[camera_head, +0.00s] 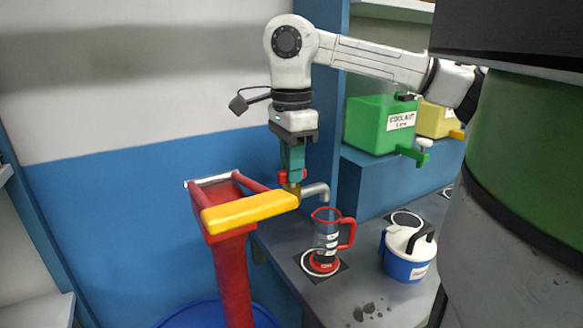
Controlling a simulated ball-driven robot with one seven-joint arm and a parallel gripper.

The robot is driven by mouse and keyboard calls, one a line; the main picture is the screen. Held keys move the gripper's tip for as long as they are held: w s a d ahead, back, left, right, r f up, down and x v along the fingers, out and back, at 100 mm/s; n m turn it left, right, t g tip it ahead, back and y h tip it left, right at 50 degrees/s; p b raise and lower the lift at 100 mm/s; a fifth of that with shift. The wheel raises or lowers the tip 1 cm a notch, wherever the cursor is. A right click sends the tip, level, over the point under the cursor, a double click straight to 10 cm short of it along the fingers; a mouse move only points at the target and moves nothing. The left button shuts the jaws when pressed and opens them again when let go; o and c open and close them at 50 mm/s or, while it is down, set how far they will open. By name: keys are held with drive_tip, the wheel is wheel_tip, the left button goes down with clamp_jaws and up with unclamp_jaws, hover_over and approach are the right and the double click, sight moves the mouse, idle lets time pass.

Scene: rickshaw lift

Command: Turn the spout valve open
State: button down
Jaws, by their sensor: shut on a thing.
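The spout (316,190) is a grey bent pipe in the middle of the view, with its mouth turned down. Its valve has a red handle (283,177) above a brass-coloured body (292,188). My gripper (292,174) points straight down from above, with its teal fingers shut on the red handle. The fingers hide part of the handle, so its exact angle cannot be told. A clear jug (326,240) with a red rim and handle stands upright below the spout mouth, on a round marked spot. No stream of liquid shows.
A red stand (232,275) with a yellow bar (250,211) rises close left of the valve. A blue-and-white lidded container (407,252) stands right of the jug on the grey counter (370,300). Green (379,124) and yellow (437,119) tanks sit on a blue shelf behind.

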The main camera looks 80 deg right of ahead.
drive_tip(key=shift+n, duration=0.4)
drive_tip(key=c, duration=1.1)
unclamp_jaws()
wheel_tip(320, 180, up, 11)
drive_tip(key=shift+f, duration=0.1)
